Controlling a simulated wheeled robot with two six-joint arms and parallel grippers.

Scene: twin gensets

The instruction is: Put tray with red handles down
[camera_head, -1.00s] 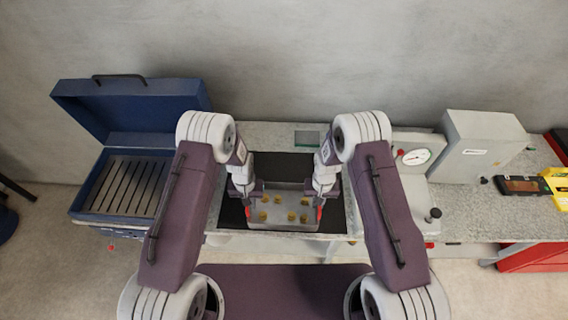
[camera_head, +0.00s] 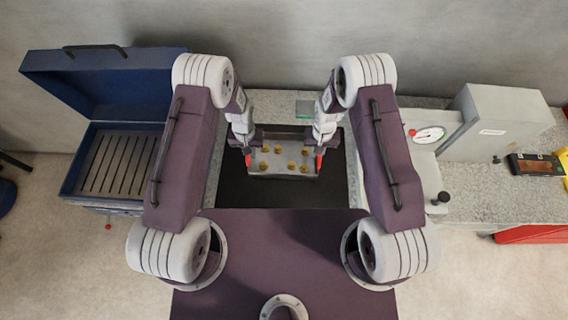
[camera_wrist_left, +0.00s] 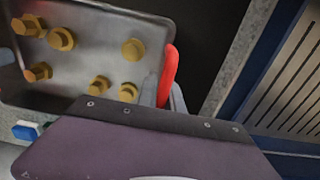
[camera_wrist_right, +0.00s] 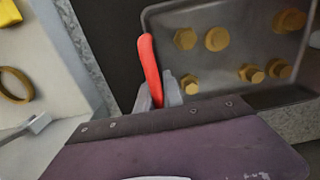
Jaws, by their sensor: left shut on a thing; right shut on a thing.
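The grey metal tray (camera_head: 283,171) holds several brass bolts and sits between my two grippers in the head view. It is over the far part of a black mat (camera_head: 283,194); I cannot tell whether it touches it. My left gripper (camera_head: 248,157) is shut on the red handle at the tray's left end, which shows clearly in the left wrist view (camera_wrist_left: 168,75). My right gripper (camera_head: 320,157) is shut on the red handle at the right end, clear in the right wrist view (camera_wrist_right: 150,68). The tray looks about level.
An open blue toolbox-like grill (camera_head: 120,165) stands at the left. A gauge unit (camera_head: 428,135) and a grey box (camera_head: 500,120) stand on the speckled counter (camera_head: 480,205) at the right. The near part of the mat is clear.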

